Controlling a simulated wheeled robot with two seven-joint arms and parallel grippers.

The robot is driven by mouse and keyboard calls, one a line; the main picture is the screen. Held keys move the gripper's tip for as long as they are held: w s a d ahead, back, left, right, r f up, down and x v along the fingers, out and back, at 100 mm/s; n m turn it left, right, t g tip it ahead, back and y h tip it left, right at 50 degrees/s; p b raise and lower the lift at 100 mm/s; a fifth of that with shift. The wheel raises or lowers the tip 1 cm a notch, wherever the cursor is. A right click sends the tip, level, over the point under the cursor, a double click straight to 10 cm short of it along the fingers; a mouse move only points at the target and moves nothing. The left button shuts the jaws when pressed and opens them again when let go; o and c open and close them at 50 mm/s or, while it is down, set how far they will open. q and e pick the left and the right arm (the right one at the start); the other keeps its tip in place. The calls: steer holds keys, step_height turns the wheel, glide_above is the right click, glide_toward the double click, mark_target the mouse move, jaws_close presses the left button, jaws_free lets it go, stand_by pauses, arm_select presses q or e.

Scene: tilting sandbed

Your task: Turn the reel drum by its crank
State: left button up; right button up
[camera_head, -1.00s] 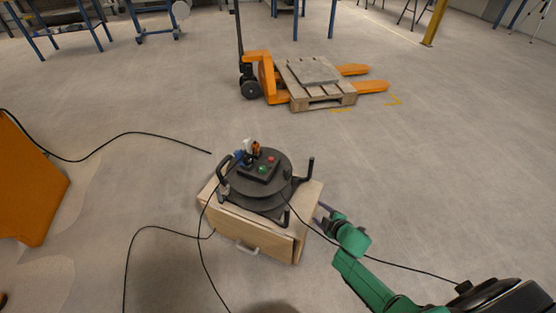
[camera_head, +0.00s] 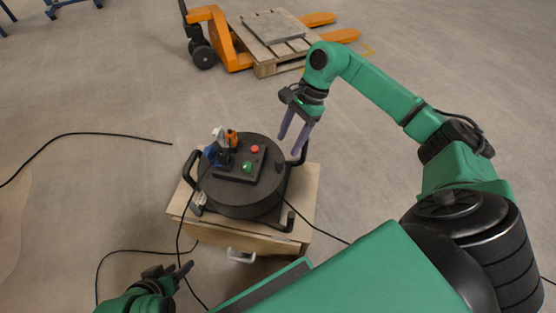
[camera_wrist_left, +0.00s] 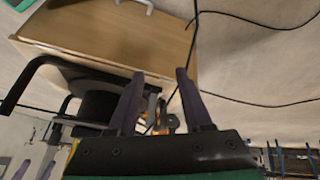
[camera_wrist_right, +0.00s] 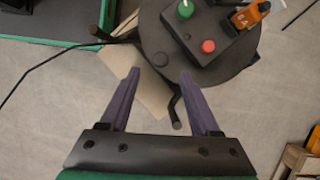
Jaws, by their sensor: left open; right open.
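The black reel drum (camera_head: 240,190) lies flat on a wooden cabinet (camera_head: 300,205). Its top carries a box with a red and a green button. A dark round knob (camera_wrist_right: 160,58) sits near the drum's rim in the right wrist view. A dark upright rod (camera_wrist_right: 175,112) stands just beyond the rim; which of these is the crank is unclear. My right gripper (camera_head: 288,146) is open and empty, fingers pointing down at the drum's right edge. My left gripper (camera_head: 172,272) is open, low in front of the cabinet; its open fingers show in the left wrist view (camera_wrist_left: 160,76).
Black cables (camera_head: 120,252) trail over the floor left of and in front of the cabinet. Blue and orange plugs (camera_head: 232,138) stand on the drum box. An orange pallet jack (camera_head: 215,35) with a wooden pallet (camera_head: 280,65) stands behind. The floor between is clear.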

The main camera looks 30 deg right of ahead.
mark_target(280, 159)
steer(key=b+x, duration=0.1)
steer(key=x, duration=0.7)
steer(key=shift+w+a, duration=0.1)
arm_select(q)
steer(key=shift+t+h, duration=0.8)
steer(key=shift+t, duration=0.1)
steer(key=d, duration=0.1)
steer(key=w+d+f, duration=0.1)
steer(key=d+f, duration=0.1)
steer(key=shift+w+d, duration=0.25)
steer(key=shift+d, duration=0.05)
arm_select(e)
jaws_close()
